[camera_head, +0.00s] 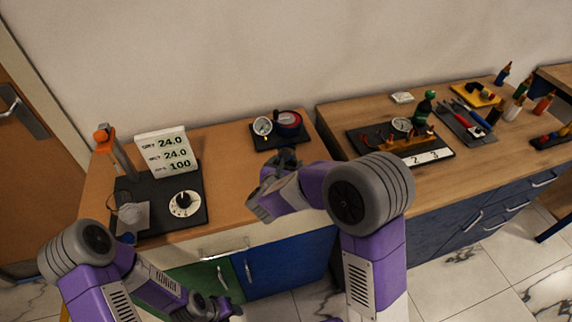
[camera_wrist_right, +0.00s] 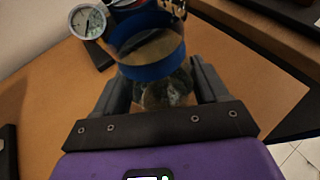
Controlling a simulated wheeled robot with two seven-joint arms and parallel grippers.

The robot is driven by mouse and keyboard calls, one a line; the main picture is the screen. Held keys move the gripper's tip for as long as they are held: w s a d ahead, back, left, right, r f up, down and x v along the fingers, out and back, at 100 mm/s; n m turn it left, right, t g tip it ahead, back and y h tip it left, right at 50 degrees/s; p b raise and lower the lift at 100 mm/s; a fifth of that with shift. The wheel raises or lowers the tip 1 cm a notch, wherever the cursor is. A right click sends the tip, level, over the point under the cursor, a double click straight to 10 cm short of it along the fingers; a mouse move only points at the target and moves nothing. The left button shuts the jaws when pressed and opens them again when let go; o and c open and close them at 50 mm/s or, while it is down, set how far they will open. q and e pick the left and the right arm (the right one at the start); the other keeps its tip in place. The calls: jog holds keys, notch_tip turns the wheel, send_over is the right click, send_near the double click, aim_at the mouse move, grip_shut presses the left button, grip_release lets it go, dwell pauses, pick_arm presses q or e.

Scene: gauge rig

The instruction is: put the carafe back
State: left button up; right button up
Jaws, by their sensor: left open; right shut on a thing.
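The carafe (camera_wrist_right: 153,70), a clear vessel with a broad blue band, stands between the fingers of my right gripper (camera_wrist_right: 165,92) in the right wrist view. That gripper is shut on it. In the head view my right gripper (camera_head: 284,160) is over the front part of the left worktop, near the gauge stand, and mostly hides the carafe. My left gripper (camera_head: 222,307) is open and low, in front of the cabinet doors; its fingers are small and hard to make out. A black-based rig (camera_head: 160,212) with a display, a dial and an orange-topped post stands at left.
A round gauge (camera_head: 262,126) and a red-and-blue pot (camera_head: 288,121) stand on a dark base behind my right gripper. The right worktop holds a dark board (camera_head: 370,143), tools and bottles. Bare wood lies between the rigs.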

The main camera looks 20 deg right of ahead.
jog(key=shift+f, duration=0.15)
jog(key=o, duration=1.3)
jog(key=shift+s+a+r, duration=0.1)
jog(key=shift+r, duration=0.2)
jog(key=p+v, duration=0.2)
jog(key=v, duration=0.9)
jog(key=shift+s+a+p, duration=0.15)
jog(key=shift+s+p, duration=0.15)
